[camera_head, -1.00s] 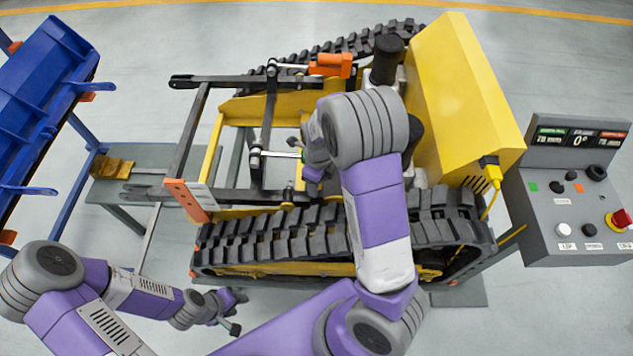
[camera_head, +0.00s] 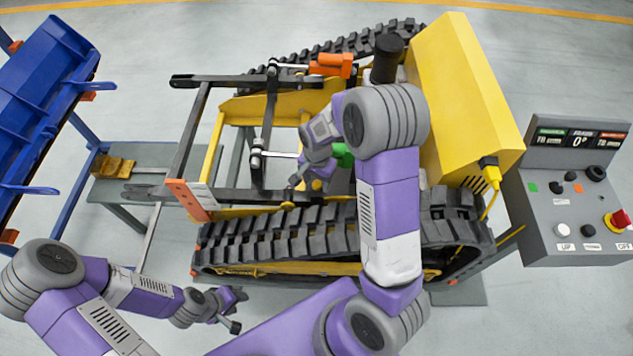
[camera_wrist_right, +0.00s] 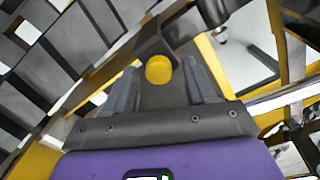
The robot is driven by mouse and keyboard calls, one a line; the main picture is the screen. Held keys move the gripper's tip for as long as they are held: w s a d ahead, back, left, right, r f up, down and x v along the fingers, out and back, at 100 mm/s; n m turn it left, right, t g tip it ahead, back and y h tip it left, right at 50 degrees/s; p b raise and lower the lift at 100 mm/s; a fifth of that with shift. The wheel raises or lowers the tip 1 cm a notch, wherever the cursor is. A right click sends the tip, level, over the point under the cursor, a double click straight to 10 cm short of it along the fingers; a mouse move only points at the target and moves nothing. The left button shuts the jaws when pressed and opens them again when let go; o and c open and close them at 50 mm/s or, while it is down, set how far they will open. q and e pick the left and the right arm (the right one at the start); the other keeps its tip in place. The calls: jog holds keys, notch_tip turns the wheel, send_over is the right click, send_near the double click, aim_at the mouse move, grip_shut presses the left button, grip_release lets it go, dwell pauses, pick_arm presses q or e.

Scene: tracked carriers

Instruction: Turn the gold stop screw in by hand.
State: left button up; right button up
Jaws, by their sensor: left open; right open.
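The gold stop screw (camera_wrist_right: 159,69) shows in the right wrist view as a round gold head in front of a dark bracket. It lies between the two fingers of my right gripper (camera_wrist_right: 161,84), with a gap on each side. In the head view my right gripper (camera_head: 308,182) points down inside the carrier frame, above the near track. A small gold spot (camera_head: 317,185) shows between its fingers there. My left gripper (camera_head: 238,311) is open and empty, in front of the near track at the lower left.
The yellow tracked carrier's near track (camera_head: 290,235) runs close below my right gripper. Dark frame bars (camera_head: 230,195) and a silver rod (camera_head: 280,155) lie beside it. A grey control box (camera_head: 575,215) stands right; a blue skip (camera_head: 40,90) stands left.

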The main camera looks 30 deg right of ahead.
jog(key=n, duration=0.6)
jog(key=shift+s, duration=0.1)
jog(key=n, duration=0.5)
jog(key=c, duration=0.9)
jog(key=shift+f+m, duration=0.1)
jog(key=shift+m, duration=0.7)
jog(key=m, duration=0.8)
